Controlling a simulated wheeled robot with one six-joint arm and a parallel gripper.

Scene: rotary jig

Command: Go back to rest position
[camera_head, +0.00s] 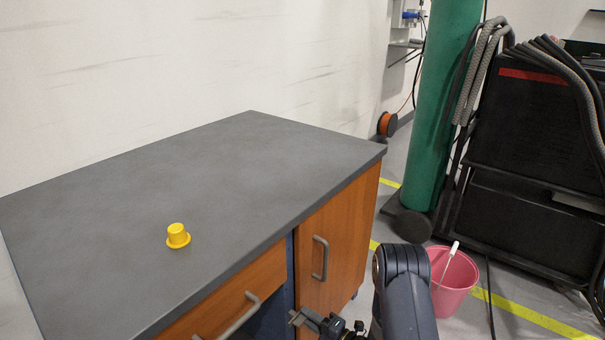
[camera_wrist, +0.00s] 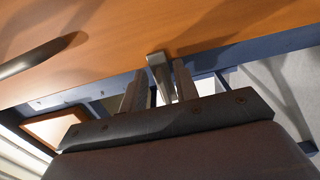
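My gripper (camera_head: 300,319) is low in the head view, in front of the cabinet (camera_head: 262,205), below and left of the door handle (camera_head: 320,258). In the wrist view my gripper (camera_wrist: 160,80) has its two fingers apart. A grey metal piece (camera_wrist: 158,68) shows between them; I cannot tell whether it is a handle end or touches the fingers. The orange-brown cabinet front (camera_wrist: 200,25) fills the top of the wrist view, with a handle (camera_wrist: 40,55) at its left. My dark arm link covers part of the floor in the head view.
A yellow flanged cap (camera_head: 177,236) stands on the otherwise bare grey worktop. The drawer handle (camera_head: 240,317) juts out at the cabinet front. A pink bucket (camera_head: 453,290) is on the floor beside my arm. A green cylinder (camera_head: 437,110) and a black cart (camera_head: 525,180) stand behind.

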